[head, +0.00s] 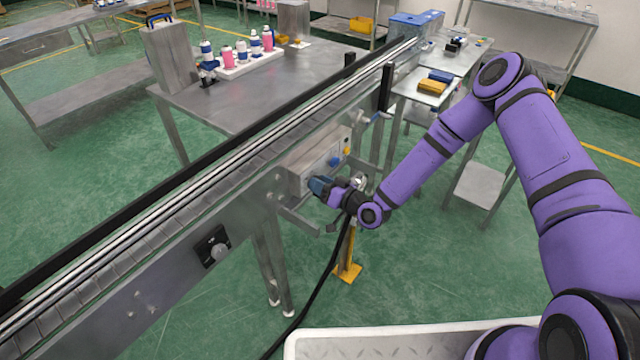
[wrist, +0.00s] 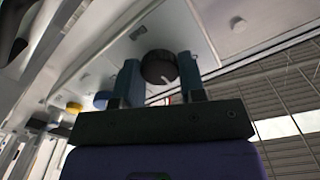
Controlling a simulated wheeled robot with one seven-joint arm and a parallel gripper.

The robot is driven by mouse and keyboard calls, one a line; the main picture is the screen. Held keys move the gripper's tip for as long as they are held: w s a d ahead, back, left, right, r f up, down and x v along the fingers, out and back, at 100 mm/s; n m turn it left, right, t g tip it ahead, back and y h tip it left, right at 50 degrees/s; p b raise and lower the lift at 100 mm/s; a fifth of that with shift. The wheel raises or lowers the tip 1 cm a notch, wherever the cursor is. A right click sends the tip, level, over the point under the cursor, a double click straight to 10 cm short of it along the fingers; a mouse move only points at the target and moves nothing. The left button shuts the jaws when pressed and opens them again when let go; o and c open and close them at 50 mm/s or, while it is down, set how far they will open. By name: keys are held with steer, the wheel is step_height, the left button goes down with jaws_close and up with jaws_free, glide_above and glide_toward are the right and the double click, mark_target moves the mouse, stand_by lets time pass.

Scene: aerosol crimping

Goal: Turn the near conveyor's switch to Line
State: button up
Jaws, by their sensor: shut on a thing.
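The near conveyor's control box (head: 318,152) hangs under the belt rail in the head view. Its switch is a round black knob (wrist: 158,67) in the wrist view, with a pale mark near its lower edge. My gripper (head: 318,186) is at the left end of the box front. In the wrist view the two fingers of my gripper (wrist: 160,78) stand on either side of the knob, shut on it. In the head view my gripper hides the knob. No position labels can be read, so I cannot tell which setting the mark points to.
A yellow button (wrist: 74,107) and a blue button (wrist: 102,100) sit beside the knob on the panel. The conveyor (head: 150,270) runs diagonally, with a black cable (head: 325,275) hanging below my wrist. A steel table (head: 215,100) stands behind; green floor is open below.

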steer(key=o, duration=0.9)
steer(key=shift+d, duration=0.1)
steer(key=v, duration=1)
steer(key=shift+s+d, duration=0.3)
steer(key=shift+w, duration=0.1)
